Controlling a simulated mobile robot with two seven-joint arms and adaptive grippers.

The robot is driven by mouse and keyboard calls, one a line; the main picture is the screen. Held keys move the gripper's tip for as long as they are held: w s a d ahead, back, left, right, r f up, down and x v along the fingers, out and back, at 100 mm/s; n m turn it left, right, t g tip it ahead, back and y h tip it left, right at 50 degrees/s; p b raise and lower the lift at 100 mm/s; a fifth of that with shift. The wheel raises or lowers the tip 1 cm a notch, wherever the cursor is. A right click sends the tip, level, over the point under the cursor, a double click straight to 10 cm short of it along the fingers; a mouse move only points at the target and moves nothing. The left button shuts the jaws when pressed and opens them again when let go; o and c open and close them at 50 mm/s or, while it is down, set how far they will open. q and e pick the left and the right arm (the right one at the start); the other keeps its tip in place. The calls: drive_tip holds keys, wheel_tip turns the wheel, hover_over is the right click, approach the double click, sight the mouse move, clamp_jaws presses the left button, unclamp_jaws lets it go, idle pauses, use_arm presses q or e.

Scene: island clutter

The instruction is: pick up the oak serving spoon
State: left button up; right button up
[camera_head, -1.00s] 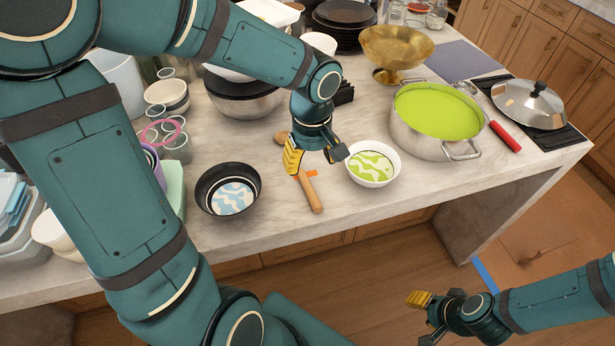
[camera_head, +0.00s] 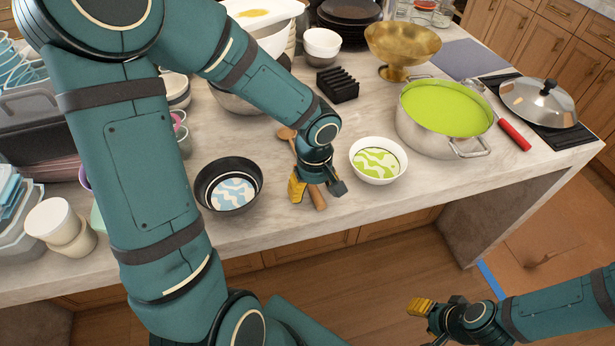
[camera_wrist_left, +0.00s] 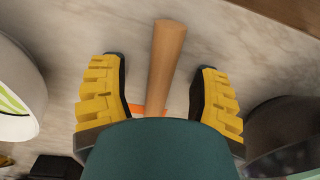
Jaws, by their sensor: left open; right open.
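The oak serving spoon lies on the marble counter, its bowl end (camera_head: 287,133) just behind my left gripper and its handle (camera_head: 318,198) showing in front. My left gripper (camera_head: 318,190) is open and low over the spoon, with a yellow-padded finger on each side of the handle. In the left wrist view the handle (camera_wrist_left: 165,62) runs between the two open fingers, apart from both pads. The middle of the spoon is hidden by my gripper. My right gripper (camera_head: 435,318) is open and empty, away from the counter at lower right.
A black bowl with a blue pattern (camera_head: 205,172) stands left of the spoon, and a white bowl with a green pattern (camera_head: 357,166) right of it. A steel pot (camera_head: 425,133) and a black rack (camera_head: 337,85) stand farther back. The counter's front edge is close.

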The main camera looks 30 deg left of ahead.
use_arm(q)
clamp_jaws()
drive_tip(key=shift+r, duration=0.15)
wheel_tip(320, 180, up, 10)
drive_tip(key=p, duration=0.2)
drive_tip(key=shift+p, duration=0.3)
drive_tip(key=shift+s, duration=0.1)
idle(0.3)
